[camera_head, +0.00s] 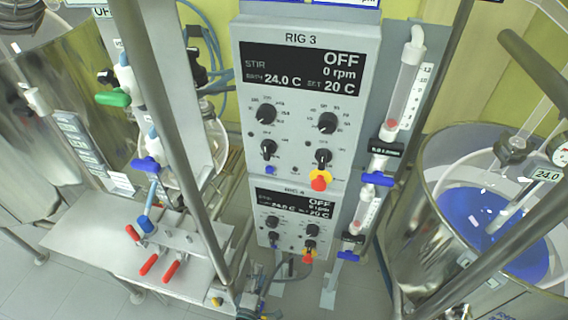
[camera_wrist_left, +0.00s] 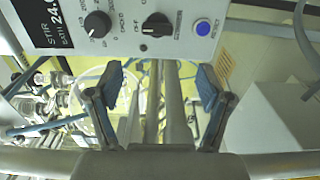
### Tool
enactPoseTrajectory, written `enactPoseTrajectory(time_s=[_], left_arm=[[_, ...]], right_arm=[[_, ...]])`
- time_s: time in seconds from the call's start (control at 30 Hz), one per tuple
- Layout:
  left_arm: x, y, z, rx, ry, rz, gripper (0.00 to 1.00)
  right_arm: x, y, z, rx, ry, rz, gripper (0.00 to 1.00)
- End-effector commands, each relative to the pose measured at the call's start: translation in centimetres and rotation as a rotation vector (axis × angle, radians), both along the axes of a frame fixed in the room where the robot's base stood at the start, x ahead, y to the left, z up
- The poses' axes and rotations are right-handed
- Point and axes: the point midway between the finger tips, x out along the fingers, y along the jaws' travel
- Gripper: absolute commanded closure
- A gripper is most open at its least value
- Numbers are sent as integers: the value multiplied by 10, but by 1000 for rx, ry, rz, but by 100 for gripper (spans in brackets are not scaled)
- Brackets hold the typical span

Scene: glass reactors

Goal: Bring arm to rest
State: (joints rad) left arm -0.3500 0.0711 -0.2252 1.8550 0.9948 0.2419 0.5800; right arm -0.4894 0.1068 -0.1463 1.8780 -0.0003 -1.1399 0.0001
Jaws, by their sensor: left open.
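My left gripper (camera_wrist_left: 157,88) shows in the left wrist view with its two blue-padded fingers spread wide apart. Nothing is held between them. A vertical metal post shows behind the gap, and I cannot tell how far off it is. The lower edge of a control panel (camera_wrist_left: 120,28) with two black knobs and a blue button lies just above the fingertips in that picture. In the head view I cannot make out the left gripper clearly. My right gripper is in neither view.
The RIG 3 panel (camera_head: 303,106) reads OFF, with a RIG 4 panel (camera_head: 291,222) below it. A steel vessel with blue contents (camera_head: 492,232) stands at right. Red-handled clamps (camera_head: 160,262) are on a bench at left. Metal poles cross the foreground.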

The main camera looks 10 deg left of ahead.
Motion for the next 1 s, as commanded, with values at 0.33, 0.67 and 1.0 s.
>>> enactPoseTrajectory(time_s=[0.33,0.67,1.0], left_arm=[[-17,-41,5,265,63,-250,21],[-113,-47,-37,1053,410,-814,21],[-187,16,-46,1385,753,-1051,21]], right_arm=[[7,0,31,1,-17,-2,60],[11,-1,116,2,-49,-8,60],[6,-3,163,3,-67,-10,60]])
